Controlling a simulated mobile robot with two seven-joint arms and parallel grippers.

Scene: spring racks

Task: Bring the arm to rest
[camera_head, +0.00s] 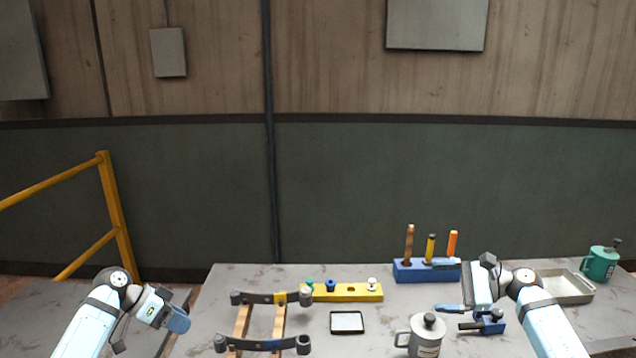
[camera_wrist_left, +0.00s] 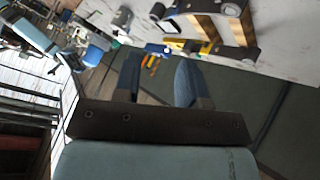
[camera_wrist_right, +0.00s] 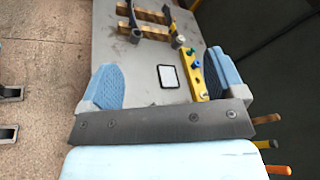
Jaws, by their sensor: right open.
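My left gripper (camera_head: 178,320) hangs at the left, beside the table's left edge. In the left wrist view its two blue fingers (camera_wrist_left: 157,80) stand apart with nothing between them. My right gripper (camera_head: 448,286) is above the right part of the table, pointing left. Its fingers (camera_wrist_right: 166,85) are wide apart and empty in the right wrist view. It hovers in front of the blue tool block (camera_head: 411,271) and above the grey lidded mug (camera_head: 426,336); whether it touches either is hard to tell.
The table (camera_head: 232,275) bears a wooden rack with dark leaf springs (camera_head: 262,345), a yellow block with knobs (camera_head: 347,292), a black-framed pad (camera_head: 347,322), a blue tool (camera_head: 490,325), a tray (camera_head: 568,288) and a teal can (camera_head: 600,264). A yellow railing (camera_head: 112,205) stands left.

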